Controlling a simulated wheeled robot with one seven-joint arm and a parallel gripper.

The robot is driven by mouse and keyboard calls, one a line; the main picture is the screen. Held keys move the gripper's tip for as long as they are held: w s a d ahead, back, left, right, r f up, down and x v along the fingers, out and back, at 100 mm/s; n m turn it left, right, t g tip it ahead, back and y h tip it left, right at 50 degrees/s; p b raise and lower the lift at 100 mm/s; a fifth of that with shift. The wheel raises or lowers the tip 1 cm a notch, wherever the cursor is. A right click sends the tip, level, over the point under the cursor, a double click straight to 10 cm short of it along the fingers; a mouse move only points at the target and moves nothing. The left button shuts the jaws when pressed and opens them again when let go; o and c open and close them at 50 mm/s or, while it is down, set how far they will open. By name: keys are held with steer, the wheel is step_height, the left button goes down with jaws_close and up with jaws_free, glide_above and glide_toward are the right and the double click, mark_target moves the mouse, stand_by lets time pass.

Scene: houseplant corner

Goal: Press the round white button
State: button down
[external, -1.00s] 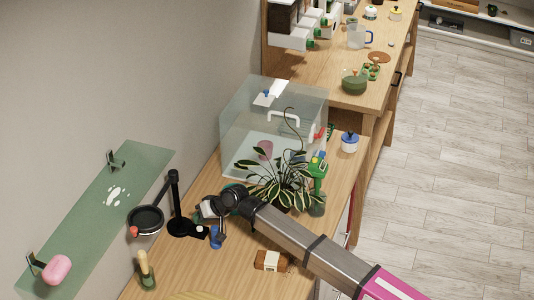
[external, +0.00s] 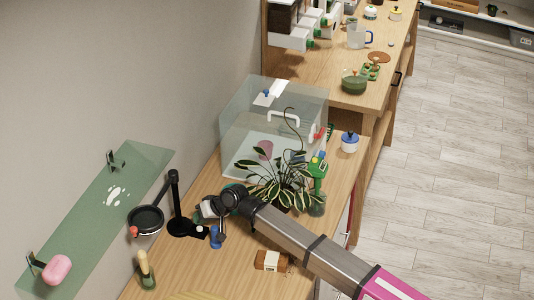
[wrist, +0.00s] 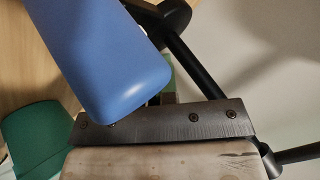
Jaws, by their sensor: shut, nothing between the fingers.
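The round white button (external: 201,229) is a small pale dot on the dark base beside the foot of a black stand lamp (external: 174,200). My gripper (external: 214,212) is at the end of my arm, low over the desk, close above and to the right of the button in the external view. It is shut and empty. A gap to the button or contact with it cannot be told. In the wrist view, a grey metal bar with screws (wrist: 160,122) and a large blue rounded block (wrist: 105,60) fill the middle.
A striped-leaf plant (external: 280,185) and a green spray bottle (external: 317,175) stand right of my gripper. A clear tank (external: 240,120) stands behind. A glass shelf (external: 95,215) hangs left.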

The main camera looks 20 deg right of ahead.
mark_target(201, 227)
steer(key=shift+f, duration=0.1)
stand_by(0.3)
steer(key=shift+f, duration=0.35)
steer(key=shift+f, duration=0.2)
stand_by(0.6)
steer(key=shift+r, duration=0.7)
step_height(201, 227, up, 6)
stand_by(0.7)
